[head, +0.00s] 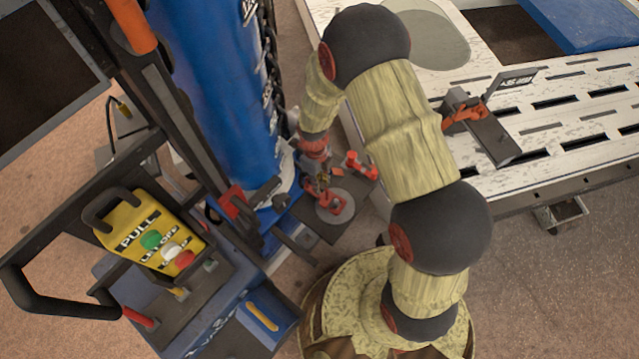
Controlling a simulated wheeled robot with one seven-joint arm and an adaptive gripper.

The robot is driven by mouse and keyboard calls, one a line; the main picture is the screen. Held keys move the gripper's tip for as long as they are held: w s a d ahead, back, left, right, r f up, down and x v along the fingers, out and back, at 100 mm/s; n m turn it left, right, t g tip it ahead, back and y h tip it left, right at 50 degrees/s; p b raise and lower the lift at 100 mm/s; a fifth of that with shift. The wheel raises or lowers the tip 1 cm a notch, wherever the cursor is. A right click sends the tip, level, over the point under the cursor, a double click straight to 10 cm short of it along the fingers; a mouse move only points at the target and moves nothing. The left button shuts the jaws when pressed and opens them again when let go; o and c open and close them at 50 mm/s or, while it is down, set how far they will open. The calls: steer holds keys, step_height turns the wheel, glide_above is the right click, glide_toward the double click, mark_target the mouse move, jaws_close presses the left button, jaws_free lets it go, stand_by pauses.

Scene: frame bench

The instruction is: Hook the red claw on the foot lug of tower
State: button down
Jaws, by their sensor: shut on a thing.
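The tower (210,90) is a tall blue column with a chain down its right side, standing upright at the upper left. My gripper (323,188) points down beside the tower's foot, right of its pale base ring. It is shut on a small red piece (330,204), which looks like the red claw, above a round grey disc (340,213) on a dark plate. Another red piece (360,166) shows just right of my gripper. The foot lug cannot be clearly told apart; my gripper and the clutter cover that spot. Whether the claw touches the lug cannot be seen.
A yellow control box (150,232) with buttons and a black handle bar stand at the lower left. A slotted white bench (560,130) fills the upper right, with a red-and-dark clamp (464,112) on it. Bare floor (560,290) lies at the lower right.

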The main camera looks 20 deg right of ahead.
steer(key=c, duration=1.6)
jaws_free()
steer(key=shift+c, duration=0.2)
step_height(320, 180, up, 12)
steer(key=w, duration=0.1)
steer(key=shift+w+a, duration=0.15)
steer(key=shift+w, duration=0.25)
steer(key=s+d+r+n+t, duration=0.25)
steer(key=r+n, duration=0.45)
steer(key=r, duration=0.4)
steer(key=s+d+r+n+t, duration=0.1)
steer(key=s+r+n, duration=0.2)
steer(key=r+n, duration=0.6)
steer(key=s+d+r+n+t+p, duration=0.1)
steer(key=s+d+r+n+t, duration=0.2)
steer(key=s+r+n, duration=0.8)
steer(key=shift+s+r+n+t, duration=0.4)
steer(key=shift+s+r+t, duration=0.05)
steer(key=shift+s+r, duration=0.35)
